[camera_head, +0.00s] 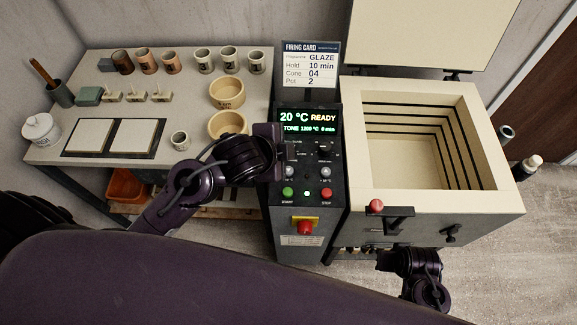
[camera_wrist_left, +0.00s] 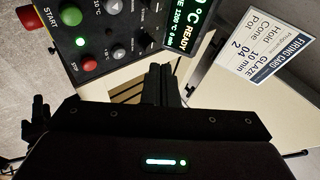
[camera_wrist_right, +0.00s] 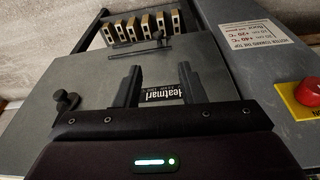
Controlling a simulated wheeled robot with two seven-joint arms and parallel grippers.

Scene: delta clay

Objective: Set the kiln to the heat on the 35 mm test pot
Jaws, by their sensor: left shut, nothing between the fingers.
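The kiln control panel (camera_head: 306,165) has a lit display (camera_head: 308,122) reading 20 °C READY, with a smaller line below that looks like TONE 1200 °C 0 min. Below it are grey buttons, a green START button (camera_head: 288,192) and a red STOP button (camera_head: 326,194). The firing card (camera_head: 310,62) reads GLAZE, hold 10 min, cone 04, pot 2. Several small pots, such as this pale one (camera_head: 229,57), stand on the table; I cannot tell which is 35 mm. My left gripper (camera_wrist_left: 162,85) is shut and empty over the panel. My right gripper (camera_wrist_right: 158,85) is open and empty before the kiln front.
The kiln (camera_head: 495,195) is open, its lid (camera_head: 420,35) raised and its chamber empty. A red emergency knob (camera_head: 305,226) sits low on the panel. The table (camera_head: 85,70) also holds two bowls (camera_head: 228,92), cones and tiles. A sticker (camera_wrist_right: 255,40) lists size-to-temperature corrections.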

